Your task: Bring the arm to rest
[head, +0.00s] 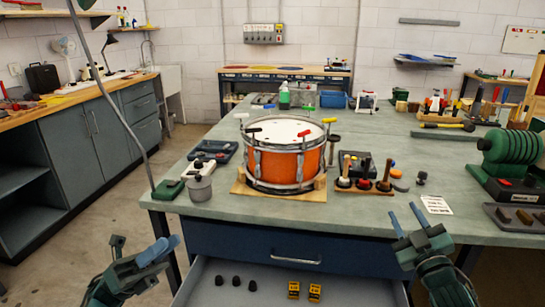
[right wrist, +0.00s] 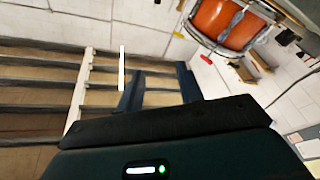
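The fingers also show apart in the right wrist view (right wrist: 160,90). My left gripper (head: 162,250) is at the lower left, beside the open drawer's left side. Its fingers are seen at a slant and look close together, so its opening is unclear. I see no object in it. Both grippers are clear of the orange drum (head: 285,158), which sits upright on a wooden base (head: 262,193).
The open drawer (head: 345,290) holds black knobs (head: 236,281) and yellow pieces (head: 293,289). The bench top (head: 385,218) carries a wooden tool rack (head: 362,188), a grey canister (head: 199,188) and a green coiled machine (head: 510,155). Open floor (head: 85,215) lies to the left.

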